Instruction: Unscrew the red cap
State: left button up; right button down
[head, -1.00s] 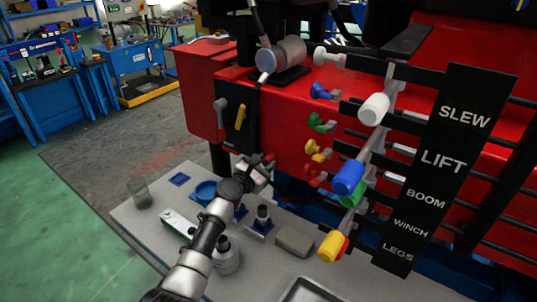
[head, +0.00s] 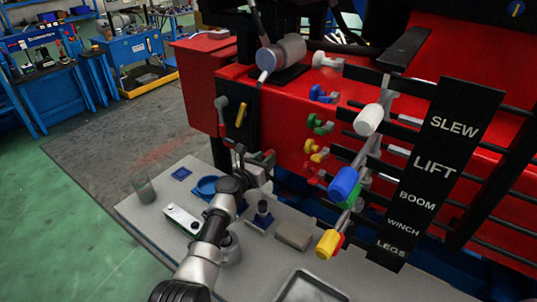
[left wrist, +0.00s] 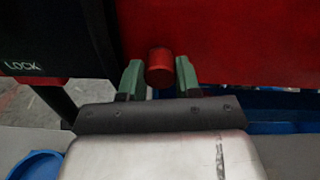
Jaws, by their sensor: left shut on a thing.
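The red cap (left wrist: 159,67) is a small red cylinder in the left wrist view, in front of the red crane panel. My left gripper (left wrist: 159,80) has its two green fingers on either side of the cap and is shut on it. In the head view, my left gripper (head: 264,162) is at the lower left of the red crane body, beside the black plate with the grey and yellow handles. The cap is mostly hidden by the gripper there. My right gripper is not in view.
White, blue, green and yellow lever knobs stand right of the gripper, near the black label board (head: 436,170). Below is a grey bench (head: 190,225) with a blue dish (head: 208,186), a glass, a grey block (head: 293,236) and a tray (head: 308,288).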

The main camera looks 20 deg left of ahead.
pick_arm(q)
jog(key=n+p, duration=0.2)
jog(key=n, duration=0.1)
jog(key=n+p, duration=0.1)
jog(key=n, duration=0.1)
jog(key=shift+f+p, duration=0.25)
jog(key=shift+p, duration=0.05)
jog(key=o, duration=1.1)
jog(key=shift+r, duration=0.15)
jog(key=shift+c, duration=1)
